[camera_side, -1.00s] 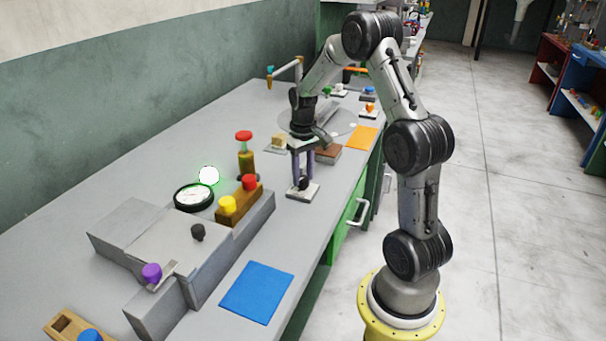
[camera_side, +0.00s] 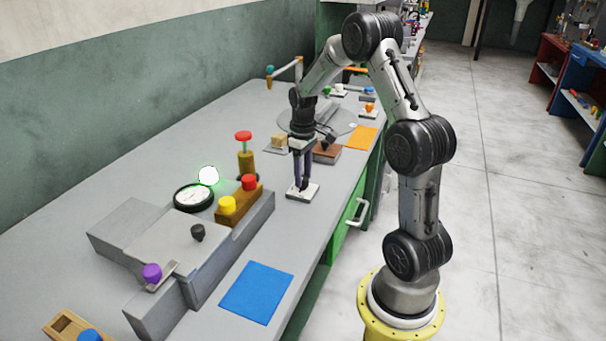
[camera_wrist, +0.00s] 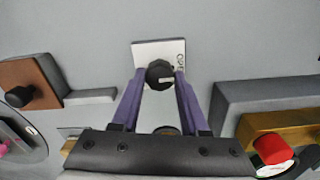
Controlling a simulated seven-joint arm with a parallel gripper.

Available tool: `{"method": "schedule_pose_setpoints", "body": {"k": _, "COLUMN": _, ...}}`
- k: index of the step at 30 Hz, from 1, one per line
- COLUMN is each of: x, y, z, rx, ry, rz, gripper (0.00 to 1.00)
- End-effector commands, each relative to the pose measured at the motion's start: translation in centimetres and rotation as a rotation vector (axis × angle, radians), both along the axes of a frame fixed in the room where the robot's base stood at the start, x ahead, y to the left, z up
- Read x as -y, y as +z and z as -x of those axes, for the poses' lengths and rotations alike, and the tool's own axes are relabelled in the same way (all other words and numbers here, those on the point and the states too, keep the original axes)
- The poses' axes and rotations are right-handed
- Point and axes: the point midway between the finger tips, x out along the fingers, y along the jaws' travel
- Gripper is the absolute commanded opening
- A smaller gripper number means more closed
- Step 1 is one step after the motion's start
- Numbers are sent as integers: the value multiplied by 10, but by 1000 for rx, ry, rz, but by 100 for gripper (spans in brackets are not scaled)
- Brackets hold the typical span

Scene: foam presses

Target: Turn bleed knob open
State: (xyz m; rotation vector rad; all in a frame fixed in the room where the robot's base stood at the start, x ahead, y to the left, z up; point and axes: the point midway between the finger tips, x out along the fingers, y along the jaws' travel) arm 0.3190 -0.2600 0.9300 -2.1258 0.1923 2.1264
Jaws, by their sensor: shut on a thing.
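The bleed knob (camera_wrist: 157,72) is a black round knob with a white pointer line, on a white plate (camera_wrist: 145,49) with lettering at one edge. In the wrist view the line points right, toward a finger. My gripper (camera_wrist: 160,76) has its purple fingers on either side of the knob, shut on it. In the side view my gripper (camera_side: 303,187) points straight down over the white plate (camera_side: 308,194), and the fingers mostly hide the knob.
A grey press block (camera_side: 165,245) with yellow (camera_side: 227,204) and red (camera_side: 249,182) knobs stands to the left. A blue mat (camera_side: 257,291) lies in front. A brown block (camera_side: 327,154) and an orange mat (camera_side: 362,138) lie behind my gripper. Bare table surrounds the plate.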

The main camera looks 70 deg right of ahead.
Motion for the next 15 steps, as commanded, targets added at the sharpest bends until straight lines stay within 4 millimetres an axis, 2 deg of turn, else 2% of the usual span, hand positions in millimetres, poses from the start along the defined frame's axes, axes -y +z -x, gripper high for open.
{"method": "schedule_pose_setpoints", "body": {"k": 4, "x": 0, "y": 1, "z": 0, "rx": 2, "ry": 3, "rz": 2, "gripper": 0}}
{"method": "schedule_pose_setpoints", "body": {"k": 5, "x": 0, "y": 1, "z": 0, "rx": 2, "ry": 3, "rz": 2, "gripper": 49}}
{"method": "schedule_pose_setpoints", "body": {"k": 9, "x": 0, "y": 1, "z": 0, "rx": 2, "ry": 2, "rz": 2, "gripper": 74}}
{"method": "schedule_pose_setpoints", "body": {"k": 15, "x": 0, "y": 0, "z": 0, "rx": 1, "ry": 1, "rz": 1, "gripper": 74}}
